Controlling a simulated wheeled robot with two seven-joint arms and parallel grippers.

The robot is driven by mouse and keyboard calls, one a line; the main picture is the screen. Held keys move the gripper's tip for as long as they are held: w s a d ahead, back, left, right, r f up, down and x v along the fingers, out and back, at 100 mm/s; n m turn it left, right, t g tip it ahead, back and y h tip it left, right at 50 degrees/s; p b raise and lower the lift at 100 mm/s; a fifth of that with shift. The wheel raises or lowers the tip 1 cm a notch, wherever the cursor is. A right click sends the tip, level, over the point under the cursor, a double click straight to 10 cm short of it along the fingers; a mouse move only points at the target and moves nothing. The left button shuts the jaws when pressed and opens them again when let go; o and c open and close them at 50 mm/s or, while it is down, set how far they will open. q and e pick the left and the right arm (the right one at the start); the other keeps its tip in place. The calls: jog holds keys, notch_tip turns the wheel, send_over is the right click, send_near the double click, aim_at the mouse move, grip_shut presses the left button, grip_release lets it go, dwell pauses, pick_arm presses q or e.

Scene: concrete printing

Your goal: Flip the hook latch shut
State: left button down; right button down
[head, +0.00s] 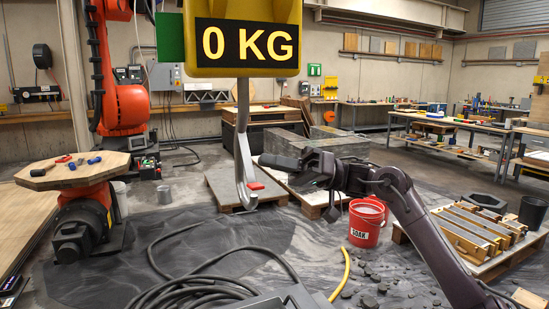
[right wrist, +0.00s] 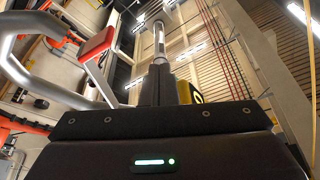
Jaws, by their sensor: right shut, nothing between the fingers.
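A grey steel hook (head: 241,165) hangs below a yellow crane scale (head: 243,62) whose display reads 0 KG. A red latch piece (head: 256,186) sticks out to the right near the hook's lower end. My right gripper (head: 264,160) comes in from the right, just right of the hook and above the red piece. It is shut and empty; contact with the hook cannot be told. In the right wrist view the hook (right wrist: 28,62) curves at left, the red latch (right wrist: 98,42) slants beside it, apart from the shut fingers (right wrist: 171,85). My left gripper is out of view.
A red bucket (head: 367,222) stands on the floor below my right arm. A pallet of moulds (head: 478,235) is at right. An orange robot arm (head: 120,95) and a wooden tool table (head: 72,170) are at left. Black hoses (head: 195,270) lie in front.

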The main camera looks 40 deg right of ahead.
notch_tip(320, 180, up, 5)
jog(key=p, duration=0.6)
jog(key=w+f+b+v, duration=0.1)
jog(key=b+v, duration=0.3)
jog(key=v, duration=0.6)
jog(key=shift+w+d+f, duration=0.2)
jog(key=shift+w+d, duration=0.05)
jog(key=shift+w, duration=0.2)
